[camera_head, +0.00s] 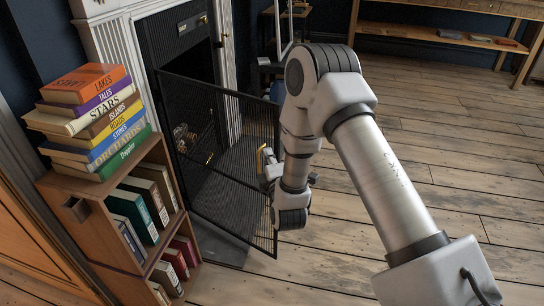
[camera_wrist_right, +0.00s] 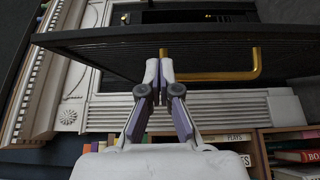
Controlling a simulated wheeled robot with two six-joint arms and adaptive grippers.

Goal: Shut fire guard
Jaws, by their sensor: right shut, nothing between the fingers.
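The fire guard (camera_head: 225,135) is a black mesh panel in a thin frame. It stands swung out from the fireplace into the room. A brass handle (camera_head: 261,160) sits near its free edge; in the right wrist view the handle (camera_wrist_right: 240,75) is an angular bar on the dark panel (camera_wrist_right: 110,42). My right gripper (camera_head: 266,178) is at the handle's end, beside the panel. In the wrist view its fingertips (camera_wrist_right: 160,68) are together and empty, close to one end of the handle; I cannot tell whether they touch it. My left gripper is not in view.
The white-framed fireplace (camera_head: 105,45) with a dark opening is behind the guard. A low wooden bookcase (camera_head: 75,190) with a stack of books (camera_head: 95,120) stands at the left, close to the guard. The plank floor (camera_head: 460,150) at the right is clear.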

